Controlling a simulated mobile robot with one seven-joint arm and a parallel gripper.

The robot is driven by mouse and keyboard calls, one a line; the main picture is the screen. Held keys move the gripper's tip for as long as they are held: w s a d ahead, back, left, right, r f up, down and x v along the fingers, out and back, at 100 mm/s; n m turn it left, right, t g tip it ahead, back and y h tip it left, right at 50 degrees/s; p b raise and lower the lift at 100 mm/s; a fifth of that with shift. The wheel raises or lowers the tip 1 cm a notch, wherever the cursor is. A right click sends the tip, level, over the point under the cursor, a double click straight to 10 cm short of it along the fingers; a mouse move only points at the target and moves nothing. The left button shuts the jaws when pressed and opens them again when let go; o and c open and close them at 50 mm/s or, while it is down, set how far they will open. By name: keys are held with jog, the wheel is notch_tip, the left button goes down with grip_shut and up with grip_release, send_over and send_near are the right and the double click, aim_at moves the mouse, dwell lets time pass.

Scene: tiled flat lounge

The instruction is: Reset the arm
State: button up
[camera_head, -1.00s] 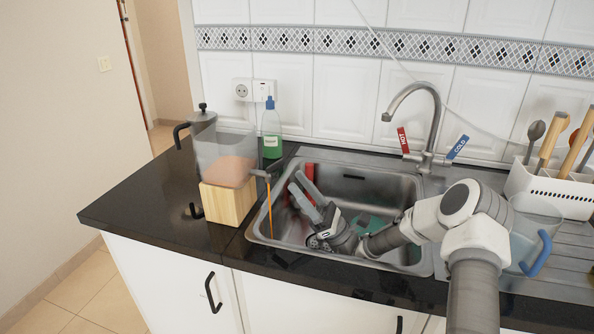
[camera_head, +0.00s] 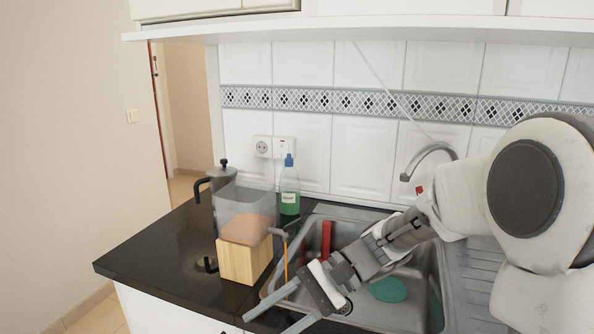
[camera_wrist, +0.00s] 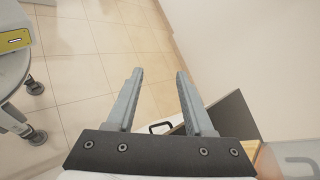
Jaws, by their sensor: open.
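My gripper (camera_head: 270,321) is open and empty. In the head view it is in front of the sink at the counter's front edge, pointing down and to the left. In the wrist view my gripper (camera_wrist: 160,74) shows two grey fingers apart, with only floor tiles between their tips. My arm crosses the right side of the head view and hides part of the sink (camera_head: 441,262) and the tap (camera_head: 428,151).
A clear container on a wooden block (camera_head: 238,262), a dark-handled pot (camera_head: 222,178) and a green bottle (camera_head: 290,190) stand left of the sink. A red item (camera_head: 326,237) and a green item (camera_head: 388,290) are in the sink. Open floor (camera_wrist: 95,45) shows in the wrist view.

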jog(key=s+d+r+n+t+h, duration=0.25)
jog(key=s+d+t+h, duration=0.3)
jog(key=d, duration=0.35)
jog(key=s+d+r+n+t+h, duration=0.1)
jog(key=s+d+n+t+h, duration=0.4)
jog(key=d, duration=0.4)
notch_tip(320, 180, up, 16)
jog(key=w+h+p, duration=0.1)
jog(key=p, duration=1.4)
jog(key=shift+d+m, duration=0.2)
jog(key=shift+m, duration=0.25)
